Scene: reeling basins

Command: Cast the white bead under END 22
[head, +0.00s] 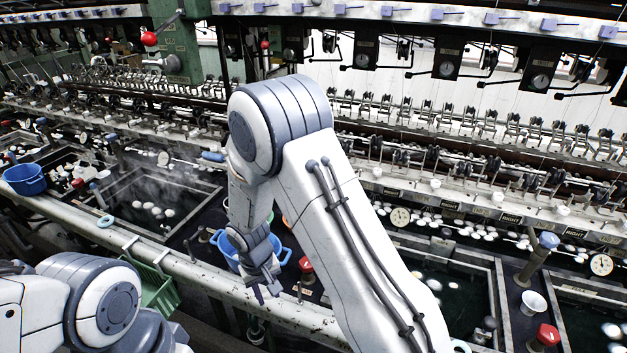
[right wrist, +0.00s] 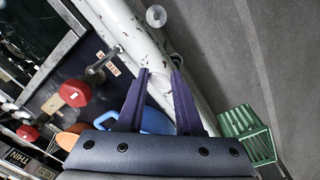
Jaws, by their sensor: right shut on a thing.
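My right gripper (head: 264,287) points down over the front rail, beside a blue basin (head: 284,250). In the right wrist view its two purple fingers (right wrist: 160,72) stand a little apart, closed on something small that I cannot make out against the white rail. A round white piece (right wrist: 156,16) shows beyond the fingertips; I cannot tell whether it is the white bead. Several white pieces lie in the trough behind my right arm. No plate reading END 22 is legible. My left arm is at the lower left, its gripper out of view.
The white front rail (right wrist: 132,38) runs below my right gripper. Red knobs (right wrist: 75,92) stand on the dark deck beside it. A green crate (head: 157,291) is on the floor side. Dark water basins (head: 455,285) lie right of my arm; a blue bucket (head: 24,180) is at the far left.

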